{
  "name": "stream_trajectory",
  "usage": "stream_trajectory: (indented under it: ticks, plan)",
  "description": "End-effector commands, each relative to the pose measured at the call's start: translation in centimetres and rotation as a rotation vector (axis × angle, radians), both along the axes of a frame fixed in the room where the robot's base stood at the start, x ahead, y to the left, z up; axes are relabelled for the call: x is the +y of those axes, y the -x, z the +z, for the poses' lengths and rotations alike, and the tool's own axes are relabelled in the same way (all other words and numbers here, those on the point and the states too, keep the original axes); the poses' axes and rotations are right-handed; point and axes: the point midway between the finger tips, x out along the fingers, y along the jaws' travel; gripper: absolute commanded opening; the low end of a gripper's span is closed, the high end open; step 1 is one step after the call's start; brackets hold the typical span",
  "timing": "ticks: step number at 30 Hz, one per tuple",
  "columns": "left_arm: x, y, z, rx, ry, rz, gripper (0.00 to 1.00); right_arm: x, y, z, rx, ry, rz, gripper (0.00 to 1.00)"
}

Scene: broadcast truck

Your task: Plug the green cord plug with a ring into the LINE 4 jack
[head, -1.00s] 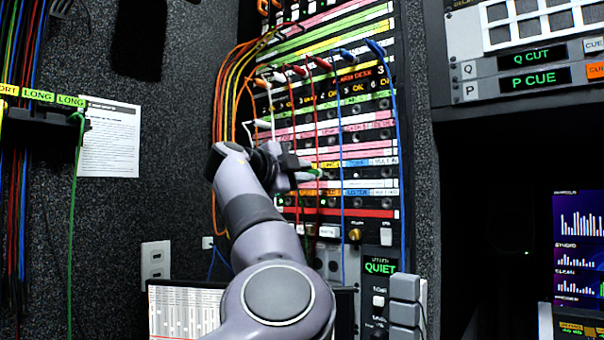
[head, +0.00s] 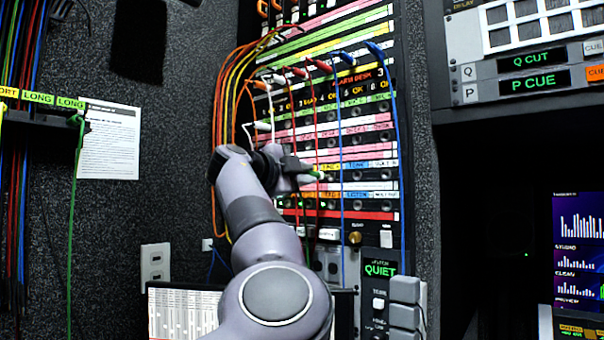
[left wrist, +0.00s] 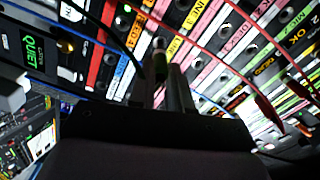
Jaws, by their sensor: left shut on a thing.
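My left gripper (head: 307,173) is shut on the green plug (head: 317,174), in front of the jack panel (head: 362,213). In the left wrist view, the left gripper (left wrist: 172,88) holds the plug (left wrist: 161,66) with its pale end toward the panel. A yellow label (head: 329,166) is just above the plug in the head view. Yellow LINE labels (left wrist: 190,18) show beside jacks in the left wrist view; the number nearest the plug is not clearly legible. I cannot tell whether the tip touches a jack. The ring is not clear. My right gripper is not in view.
Red cords (head: 316,110), a blue cord (head: 399,140) and orange cords (head: 226,110) hang across the panel near the gripper. A cord holder (head: 40,116) is on the left wall. A monitor (head: 185,312) stands below.

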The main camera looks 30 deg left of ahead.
Motion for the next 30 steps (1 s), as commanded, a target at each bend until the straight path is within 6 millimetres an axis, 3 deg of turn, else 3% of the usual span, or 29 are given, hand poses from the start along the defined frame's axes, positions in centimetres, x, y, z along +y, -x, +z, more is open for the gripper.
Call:
stream_trajectory:
  ticks: [30]
  plan:
    - [-0.2, -2.6, 0.1, 0.000, 0.001, 0.000, 0.00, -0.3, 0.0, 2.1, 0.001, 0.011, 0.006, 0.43]
